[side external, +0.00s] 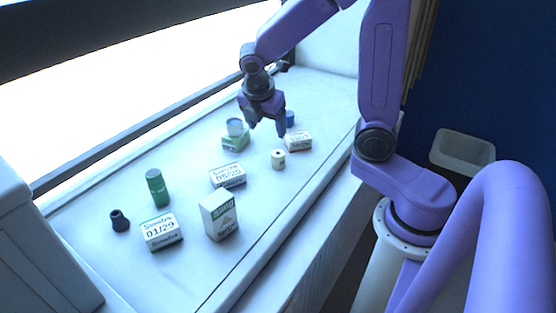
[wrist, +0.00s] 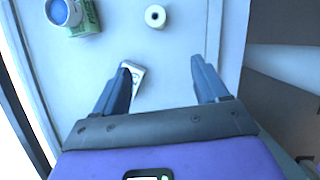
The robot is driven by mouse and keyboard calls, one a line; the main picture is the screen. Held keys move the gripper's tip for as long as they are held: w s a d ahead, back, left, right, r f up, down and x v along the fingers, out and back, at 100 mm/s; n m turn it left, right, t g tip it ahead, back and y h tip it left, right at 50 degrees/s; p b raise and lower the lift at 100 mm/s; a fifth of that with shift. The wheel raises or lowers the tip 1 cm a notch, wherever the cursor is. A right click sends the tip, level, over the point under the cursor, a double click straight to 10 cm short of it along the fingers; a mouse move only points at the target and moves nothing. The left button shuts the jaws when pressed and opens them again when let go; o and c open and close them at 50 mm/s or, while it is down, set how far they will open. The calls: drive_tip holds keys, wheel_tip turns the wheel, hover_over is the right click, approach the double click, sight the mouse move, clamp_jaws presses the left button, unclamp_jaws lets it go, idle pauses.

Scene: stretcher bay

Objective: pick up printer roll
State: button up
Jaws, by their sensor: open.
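The printer roll (side external: 278,159) is a small cream-white roll with a dark centre hole, standing on the pale pad. It also shows at the top of the wrist view (wrist: 155,16), clear of the fingers. My gripper (side external: 267,128) is open and empty, pointing down above the pad. In the wrist view, its two dark fingers (wrist: 160,66) are spread wide, with the roll beyond their tips. I cannot tell the exact height of the fingertips.
A green-and-white box (side external: 235,142) with a blue-topped cup (side external: 235,127) stands left of the roll. Labelled white boxes (side external: 298,141) (side external: 227,176) are close by. A carton (side external: 219,216), green cylinder (side external: 157,188) and dark bottle (side external: 119,220) stand nearer. A white box (wrist: 136,75) is partly behind the left finger.

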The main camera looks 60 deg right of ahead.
drive_tip(key=w+d, duration=0.1)
drive_tip(key=d, duration=0.1)
approach(278, 153)
drive_tip(key=shift+n+h, duration=0.3)
drive_tip(key=shift+n, duration=0.1)
drive_tip(key=x, duration=0.3)
drive_tip(key=a+x, duration=0.1)
drive_tip(key=x, duration=0.1)
drive_tip(key=shift+w+d+f, duration=0.1)
drive_tip(key=shift+f, duration=0.3)
drive_tip(key=x, duration=0.3)
drive_tip(key=shift+d+f, duration=0.15)
drive_tip(key=shift+d, duration=0.1)
drive_tip(key=shift+x, duration=0.8)
drive_tip(key=shift+c, duration=0.3)
drive_tip(key=c, duration=1.1)
